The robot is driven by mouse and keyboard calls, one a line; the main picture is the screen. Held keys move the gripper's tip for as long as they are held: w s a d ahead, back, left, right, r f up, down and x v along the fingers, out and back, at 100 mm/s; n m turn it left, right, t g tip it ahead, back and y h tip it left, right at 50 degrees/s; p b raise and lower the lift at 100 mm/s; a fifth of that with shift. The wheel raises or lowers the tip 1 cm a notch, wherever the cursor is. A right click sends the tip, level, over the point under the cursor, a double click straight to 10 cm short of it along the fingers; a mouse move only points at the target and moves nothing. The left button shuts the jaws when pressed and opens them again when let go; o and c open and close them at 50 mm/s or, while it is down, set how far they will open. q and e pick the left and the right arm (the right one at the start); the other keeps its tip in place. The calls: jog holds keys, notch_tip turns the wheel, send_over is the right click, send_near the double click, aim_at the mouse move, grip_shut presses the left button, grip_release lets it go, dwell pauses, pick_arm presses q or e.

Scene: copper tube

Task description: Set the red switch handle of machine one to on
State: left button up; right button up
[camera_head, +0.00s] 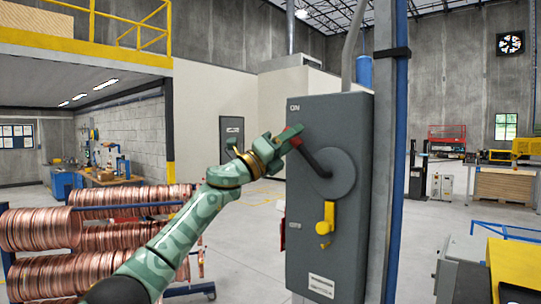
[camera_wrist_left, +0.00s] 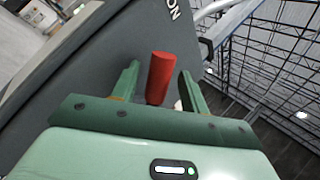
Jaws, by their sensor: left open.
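The red switch handle (camera_head: 291,133) is the tip of a dark lever on a round grey disc (camera_head: 338,176), on the front of a grey switch box (camera_head: 318,225). The lever points up and left, with its red end below the "ON" label (camera_head: 293,107). My left gripper (camera_head: 283,142) is at the red end and partly hides it. In the left wrist view the red handle (camera_wrist_left: 160,78) stands between the two green fingers of my open left gripper (camera_wrist_left: 158,85), with gaps on both sides. My right gripper is not in view.
A yellow latch (camera_head: 326,220) sits on the box below the disc. A blue-edged post (camera_head: 397,160) stands right of the box. Copper coils (camera_head: 95,228) on a rack are at the lower left. Open floor (camera_head: 245,235) lies between the rack and the box.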

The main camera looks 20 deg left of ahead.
pick_arm(q)
jog(key=b+v, duration=0.4)
jog(key=v, duration=1.1)
jog(key=shift+s+f, duration=0.2)
jog(key=shift+s, duration=0.05)
